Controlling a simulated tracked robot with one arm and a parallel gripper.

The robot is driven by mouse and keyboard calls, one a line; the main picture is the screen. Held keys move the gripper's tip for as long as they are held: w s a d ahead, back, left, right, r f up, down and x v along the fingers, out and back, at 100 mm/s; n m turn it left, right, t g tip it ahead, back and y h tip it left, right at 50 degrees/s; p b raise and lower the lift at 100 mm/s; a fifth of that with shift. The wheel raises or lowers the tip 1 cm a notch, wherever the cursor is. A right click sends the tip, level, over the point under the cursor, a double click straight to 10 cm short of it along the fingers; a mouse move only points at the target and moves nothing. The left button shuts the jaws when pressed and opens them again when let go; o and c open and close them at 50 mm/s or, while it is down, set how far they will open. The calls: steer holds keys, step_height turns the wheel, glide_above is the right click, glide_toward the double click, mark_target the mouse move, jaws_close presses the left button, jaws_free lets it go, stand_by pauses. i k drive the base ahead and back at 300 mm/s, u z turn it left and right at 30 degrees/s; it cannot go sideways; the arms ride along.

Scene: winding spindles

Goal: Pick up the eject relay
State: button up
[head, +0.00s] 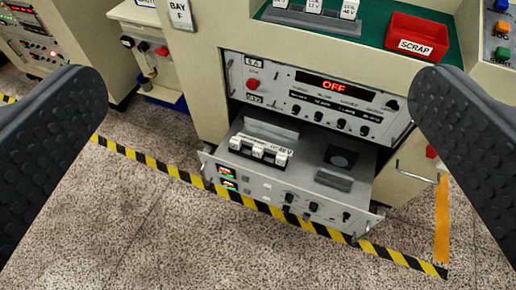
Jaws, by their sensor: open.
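My gripper (258,82) is open and empty, its two dark ridged fingers wide apart at the left and right of the view. Between and beyond them, a drawer unit (300,205) is pulled out of the cabinet. A row of small white-topped relays (258,152) sits in it at the left, behind a label strip ending in what looks like 48 V. Other white blocks (315,6) marked with coil voltages stand in a grey rack (310,22) on the green bench top. I cannot read which one is the eject relay.
A panel (315,95) showing OFF in red is above the drawer. A red SCRAP bin (413,36) sits on the bench top. Yellow-black tape (175,177) crosses the speckled floor, which is clear in front.

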mark_target(281, 160)
steer(key=z, duration=2.6)
steer(key=k, duration=0.7)
steer(key=u, duration=1.4)
steer(key=i, duration=0.75)
